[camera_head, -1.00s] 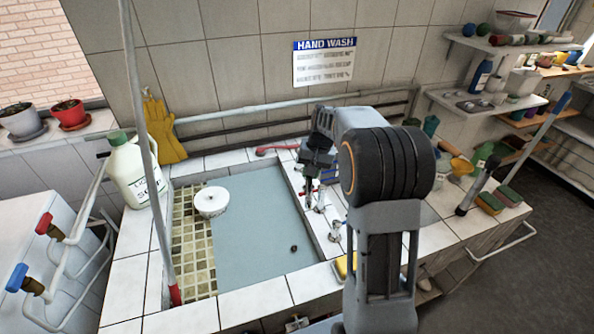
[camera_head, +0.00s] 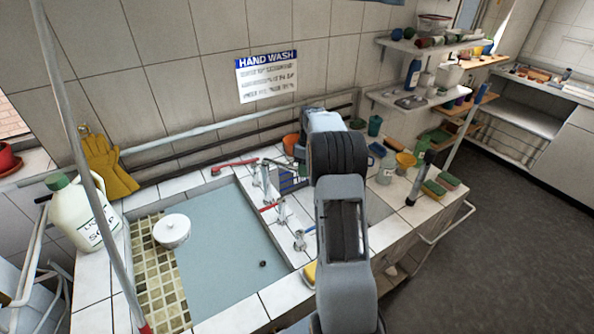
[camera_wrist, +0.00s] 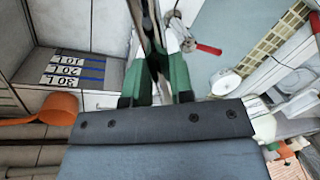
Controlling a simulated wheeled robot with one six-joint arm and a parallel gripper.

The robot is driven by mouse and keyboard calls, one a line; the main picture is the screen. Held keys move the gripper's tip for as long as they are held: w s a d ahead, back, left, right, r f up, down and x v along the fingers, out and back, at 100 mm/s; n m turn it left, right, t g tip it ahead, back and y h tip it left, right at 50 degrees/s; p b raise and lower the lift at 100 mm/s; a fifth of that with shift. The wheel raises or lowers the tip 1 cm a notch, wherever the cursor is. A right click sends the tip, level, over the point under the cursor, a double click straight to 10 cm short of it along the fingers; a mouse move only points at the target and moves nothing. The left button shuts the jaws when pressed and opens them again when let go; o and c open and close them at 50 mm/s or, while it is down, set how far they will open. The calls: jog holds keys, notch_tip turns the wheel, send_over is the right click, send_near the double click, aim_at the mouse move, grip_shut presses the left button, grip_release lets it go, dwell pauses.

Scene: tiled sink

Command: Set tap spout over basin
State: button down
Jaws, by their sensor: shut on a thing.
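The basin (camera_head: 215,250) is the large sunken sink with a blue-grey floor, and it also shows at upper right in the wrist view (camera_wrist: 240,30). Chrome tap parts (camera_head: 281,211) stand along its right edge, with a red lever (camera_head: 270,207) and more fittings in front. In the wrist view my gripper (camera_wrist: 158,78) has its green fingers shut on a metal pipe, which looks like the tap spout (camera_wrist: 156,50). The red lever (camera_wrist: 208,48) lies just right of it. In the head view my arm hides the gripper and most of the spout.
A white round pot (camera_head: 172,230) sits in the basin on yellow tiles. A soap jug (camera_head: 82,214) stands left. An orange cup (camera_head: 291,143) stands behind the taps.

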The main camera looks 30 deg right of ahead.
jog(key=w+d+n+p, duration=0.3)
jog(key=w+d+n, duration=0.2)
jog(key=shift+w+g+h, duration=0.3)
jog(key=shift+w, duration=0.05)
jog(key=shift+d+n, duration=0.1)
jog(key=shift+n, duration=0.2)
jog(key=c, duration=1.1)
grip_release()
jog(key=shift+w, duration=0.1)
jog(key=shift+c, duration=0.2)
jog(key=shift+o, duration=0.7)
